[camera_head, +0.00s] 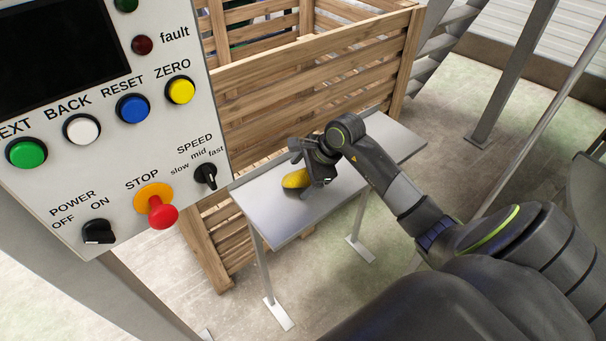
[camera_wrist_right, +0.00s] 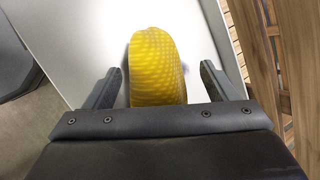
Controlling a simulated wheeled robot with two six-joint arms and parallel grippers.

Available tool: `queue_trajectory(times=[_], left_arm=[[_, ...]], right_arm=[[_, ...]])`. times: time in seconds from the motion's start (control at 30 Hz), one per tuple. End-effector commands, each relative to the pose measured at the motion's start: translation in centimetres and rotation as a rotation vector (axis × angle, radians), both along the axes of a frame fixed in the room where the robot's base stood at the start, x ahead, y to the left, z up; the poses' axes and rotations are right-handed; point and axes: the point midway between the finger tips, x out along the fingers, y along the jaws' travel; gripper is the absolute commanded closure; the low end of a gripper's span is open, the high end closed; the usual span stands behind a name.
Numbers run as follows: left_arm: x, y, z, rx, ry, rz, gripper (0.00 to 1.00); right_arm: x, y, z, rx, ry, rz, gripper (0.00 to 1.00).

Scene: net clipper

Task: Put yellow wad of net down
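The yellow wad of net (camera_head: 294,180) is a rounded, elongated bundle on the small grey metal table (camera_head: 268,213). In the right wrist view the wad (camera_wrist_right: 157,65) shows a woven mesh and lies against the pale tabletop. My right gripper (camera_head: 307,178) is low over the table at the wad. In the right wrist view its two fingers (camera_wrist_right: 161,80) stand apart on either side of the wad, with a visible gap on each side. The wad's near end is hidden behind the gripper body. My left gripper is in neither view.
A wooden slatted crate (camera_head: 315,84) stands right behind the table. A control panel (camera_head: 101,180) with coloured buttons, a red stop knob and switches fills the left foreground. Metal posts and stairs are at the right. The tabletop around the wad is clear.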

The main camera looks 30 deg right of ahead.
Motion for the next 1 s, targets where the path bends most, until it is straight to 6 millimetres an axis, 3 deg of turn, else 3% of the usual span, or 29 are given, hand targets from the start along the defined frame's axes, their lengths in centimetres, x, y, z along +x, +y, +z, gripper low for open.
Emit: queue_trajectory(times=[0.33,0.7,1.0], left_arm=[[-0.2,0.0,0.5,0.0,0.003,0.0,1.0],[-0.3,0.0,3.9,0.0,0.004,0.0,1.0],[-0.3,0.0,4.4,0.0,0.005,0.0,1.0]], right_arm=[[-0.1,0.0,0.4,0.001,0.003,0.0,0.19],[-2.3,-1.7,5.6,-0.004,0.003,0.0,0.19],[-3.0,-2.1,6.8,0.001,0.002,0.0,0.19]])
